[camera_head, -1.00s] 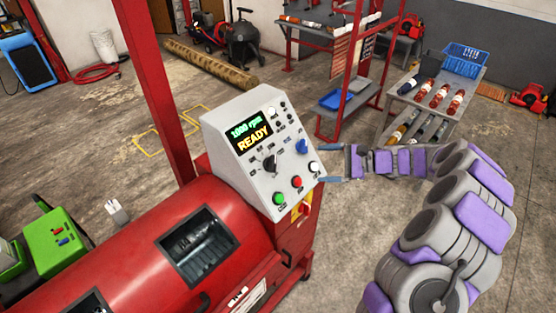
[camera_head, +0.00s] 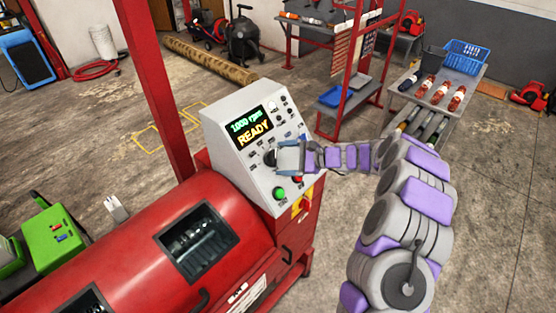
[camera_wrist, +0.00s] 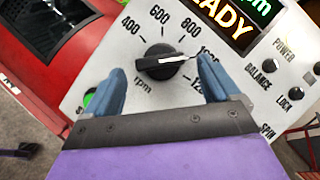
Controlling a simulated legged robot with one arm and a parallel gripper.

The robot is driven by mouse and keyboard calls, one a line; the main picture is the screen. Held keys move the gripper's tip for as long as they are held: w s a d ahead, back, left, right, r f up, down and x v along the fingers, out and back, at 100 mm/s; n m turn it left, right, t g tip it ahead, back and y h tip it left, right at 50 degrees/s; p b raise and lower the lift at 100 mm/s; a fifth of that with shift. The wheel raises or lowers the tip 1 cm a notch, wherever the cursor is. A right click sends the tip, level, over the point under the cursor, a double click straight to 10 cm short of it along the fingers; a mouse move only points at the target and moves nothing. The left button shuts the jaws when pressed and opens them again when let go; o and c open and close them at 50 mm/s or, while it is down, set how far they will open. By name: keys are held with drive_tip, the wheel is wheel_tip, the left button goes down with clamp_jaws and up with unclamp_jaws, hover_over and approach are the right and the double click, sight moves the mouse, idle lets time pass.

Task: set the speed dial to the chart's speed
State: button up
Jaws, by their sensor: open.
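The speed dial (camera_wrist: 160,62) is a black knob on the sloped panel, with rpm marks from 400 to 1200 around it. Its white pointer aims right, about at the 1000 mark, which a finger partly covers. In the head view the dial (camera_head: 269,158) is partly hidden by my gripper (camera_head: 288,157). My gripper (camera_wrist: 162,68) is open, its blue fingers on either side of the dial; I cannot tell whether they touch it. The display (camera_head: 250,127) reads 1000 rpm and READY. No readable speed chart shows.
A green button (camera_head: 279,194) and other knobs sit close around the dial on the control panel (camera_head: 235,110). The red drum machine (camera_head: 140,245) fills the lower left. A red rack (camera_head: 350,100) and a bottle-laden cart (camera_head: 462,72) stand behind.

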sight(273, 158)
drive_tip(key=shift+x, duration=1.4)
drive_tip(key=c, duration=1.1)
